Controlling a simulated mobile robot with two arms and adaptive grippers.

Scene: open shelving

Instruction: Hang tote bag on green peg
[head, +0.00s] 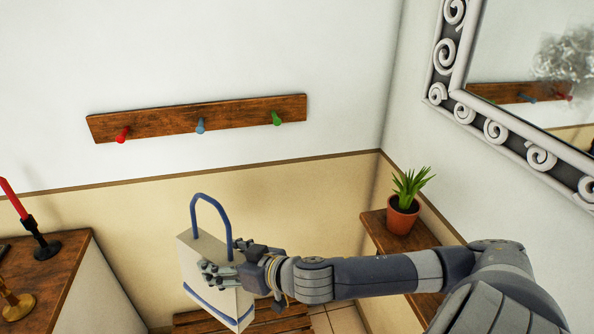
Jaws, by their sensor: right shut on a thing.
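The tote bag (196,266) is off-white with a blue stripe near its bottom and a blue loop handle (211,199) standing up on top. My right gripper (215,271) is shut on the tote bag's side and holds it in the air, slightly tilted. The green peg (277,119) sticks out at the right end of a wooden wall rack, above and to the right of the bag's handle. The handle is empty and apart from the peg. My left gripper is not in view.
The wooden rack (240,111) also bears a blue peg (200,126) and a red peg (122,135). A potted plant (402,216) stands on a shelf at right, below a framed mirror (463,108). A cabinet at left holds a red candle (14,199). A slatted wooden surface is below the bag.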

